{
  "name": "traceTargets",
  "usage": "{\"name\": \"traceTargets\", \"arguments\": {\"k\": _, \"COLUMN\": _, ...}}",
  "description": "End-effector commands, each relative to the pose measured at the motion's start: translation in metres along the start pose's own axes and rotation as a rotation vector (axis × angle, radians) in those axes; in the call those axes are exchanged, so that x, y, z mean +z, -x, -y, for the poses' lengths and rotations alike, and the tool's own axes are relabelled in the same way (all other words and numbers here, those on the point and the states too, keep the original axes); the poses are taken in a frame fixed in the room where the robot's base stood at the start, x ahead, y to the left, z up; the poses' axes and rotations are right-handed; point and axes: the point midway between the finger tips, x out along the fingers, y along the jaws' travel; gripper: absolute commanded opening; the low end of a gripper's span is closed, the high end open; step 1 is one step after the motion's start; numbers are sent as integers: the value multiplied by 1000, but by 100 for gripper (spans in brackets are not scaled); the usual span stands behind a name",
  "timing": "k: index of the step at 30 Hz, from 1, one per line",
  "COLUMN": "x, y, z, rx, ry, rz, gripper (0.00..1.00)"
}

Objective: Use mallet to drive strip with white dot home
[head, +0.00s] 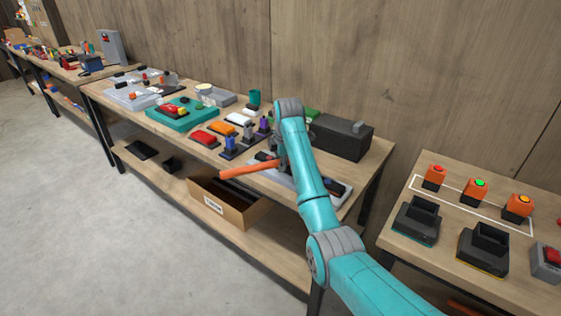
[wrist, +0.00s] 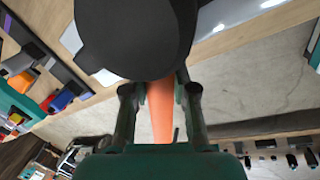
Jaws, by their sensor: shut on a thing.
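My gripper (wrist: 160,92) is shut on the orange handle (wrist: 161,112) of the mallet. The mallet's large black head (wrist: 135,35) fills the upper part of the wrist view. In the head view the orange handle (head: 250,169) sticks out to the left of my gripper (head: 279,158), over the front edge of the workbench. A pale grey fixture (head: 256,174) with dark parts lies on the bench below and behind my arm, partly hidden. I cannot make out a strip with a white dot in either view.
The workbench (head: 372,162) holds a black box (head: 342,137) at the back, a teal tray (head: 158,121) and several coloured blocks. A cardboard box (head: 235,210) sits on the lower shelf. A second table with orange button boxes (head: 435,177) stands right. Floor at left is clear.

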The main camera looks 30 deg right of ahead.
Motion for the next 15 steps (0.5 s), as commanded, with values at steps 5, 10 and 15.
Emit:
{"name": "traceTargets", "arguments": {"k": 5, "x": 0, "y": 0, "z": 0, "rx": -2, "ry": 0, "rz": 0, "gripper": 0}}
{"name": "traceTargets", "arguments": {"k": 10, "x": 0, "y": 4, "z": -1, "rx": 0, "ry": 0, "rz": 0, "gripper": 0}}
{"name": "traceTargets", "arguments": {"k": 15, "x": 0, "y": 18, "z": -5, "rx": 0, "ry": 0, "rz": 0, "gripper": 0}}
